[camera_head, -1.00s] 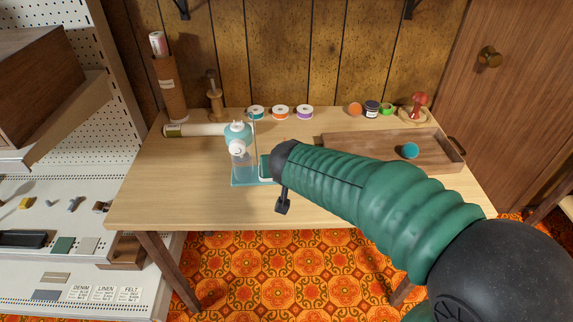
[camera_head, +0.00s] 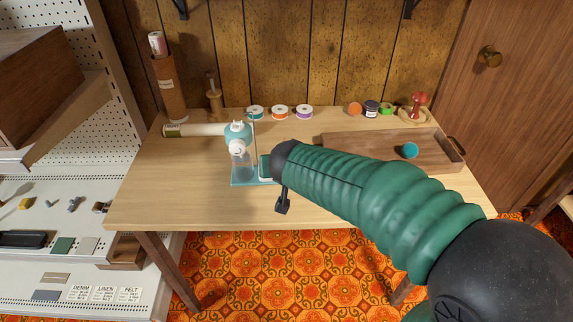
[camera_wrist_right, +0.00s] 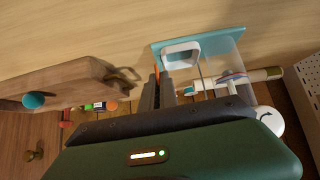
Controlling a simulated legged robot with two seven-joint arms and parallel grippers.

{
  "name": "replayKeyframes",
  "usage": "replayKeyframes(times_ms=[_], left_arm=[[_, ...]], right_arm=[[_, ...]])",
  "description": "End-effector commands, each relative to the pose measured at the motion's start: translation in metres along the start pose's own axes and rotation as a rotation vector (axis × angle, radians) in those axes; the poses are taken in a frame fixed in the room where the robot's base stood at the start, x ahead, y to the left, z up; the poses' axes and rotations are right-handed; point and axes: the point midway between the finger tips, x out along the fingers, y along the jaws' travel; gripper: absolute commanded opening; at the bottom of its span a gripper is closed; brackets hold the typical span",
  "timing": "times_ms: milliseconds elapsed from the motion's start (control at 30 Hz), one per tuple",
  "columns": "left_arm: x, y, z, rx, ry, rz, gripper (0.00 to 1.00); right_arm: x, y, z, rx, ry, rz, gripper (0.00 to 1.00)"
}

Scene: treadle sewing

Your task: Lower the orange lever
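In the right wrist view a small orange piece (camera_wrist_right: 157,73), which looks like the lever, shows at the tips of my right gripper's dark fingers (camera_wrist_right: 160,88). The fingers are close together beside the machine's teal base (camera_wrist_right: 200,42); I cannot tell whether they touch the orange piece or are fully shut. In the head view my green right arm and black wrist hide the lever and the machine's right side. My left gripper is not in view.
Thread spools (camera_head: 280,112) line the table's back edge. A pale roll (camera_head: 190,130) lies behind the machine. The table's front left (camera_head: 170,190) is clear.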

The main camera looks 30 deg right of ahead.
Motion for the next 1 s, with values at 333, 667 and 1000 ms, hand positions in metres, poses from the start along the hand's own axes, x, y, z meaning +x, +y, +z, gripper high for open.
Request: replayKeyframes(times_ms=[333, 667, 1000], left_arm=[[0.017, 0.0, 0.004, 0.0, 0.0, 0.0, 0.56], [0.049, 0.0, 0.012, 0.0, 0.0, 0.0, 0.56], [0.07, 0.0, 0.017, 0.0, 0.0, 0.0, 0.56]], right_arm=[[0.003, -0.003, 0.002, -0.06, 0.002, 0.058, 0.0], [0.005, -0.007, 0.005, -0.244, 0.001, 0.24, 0.0], [0.005, -0.012, 0.005, -0.474, 0.001, 0.47, 0.0]])
